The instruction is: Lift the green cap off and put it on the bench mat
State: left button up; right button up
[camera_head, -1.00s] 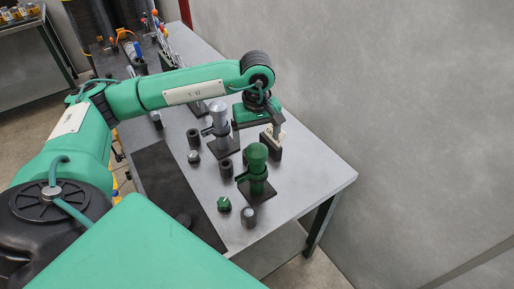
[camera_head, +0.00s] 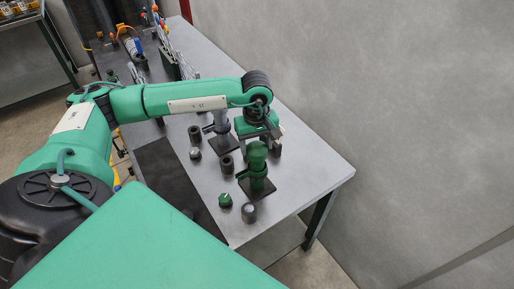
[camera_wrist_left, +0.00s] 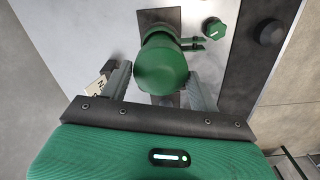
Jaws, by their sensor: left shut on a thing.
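The green cap (camera_head: 257,151) is a rounded green top on a green post with side levers, standing on a dark square base near the bench's front right. It also shows in the left wrist view (camera_wrist_left: 160,66), upright between my fingers. My left gripper (camera_head: 262,139) reaches it from behind, and its two fingers (camera_wrist_left: 160,84) are shut on the cap's sides. I cannot tell whether the cap is clear of the post. The bench mat (camera_head: 168,174) is a dark strip along the bench's left edge, partly hidden by my body. My right gripper is not in view.
A grey post (camera_head: 221,122) on a similar base stands behind. Dark cylinders (camera_head: 227,164) and (camera_head: 195,133) stand nearby. A green knob (camera_head: 225,200), a grey knob (camera_head: 249,212) and a silver knob (camera_head: 195,153) sit near the mat.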

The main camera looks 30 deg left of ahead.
aim_at(257, 143)
pick_arm(q)
jog(key=shift+r, duration=0.15)
jog(key=shift+r, duration=0.25)
notch_tip(257, 143, up, 9)
jog(key=b, duration=0.4)
jog(key=shift+w+r, duration=0.1)
jog(key=shift+r, duration=0.1)
notch_tip(257, 143, up, 8)
jog(key=shift+r+b, duration=0.1)
jog(key=shift+b, duration=0.5)
jog(key=shift+r, duration=0.8)
jog(key=shift+f, duration=0.1)
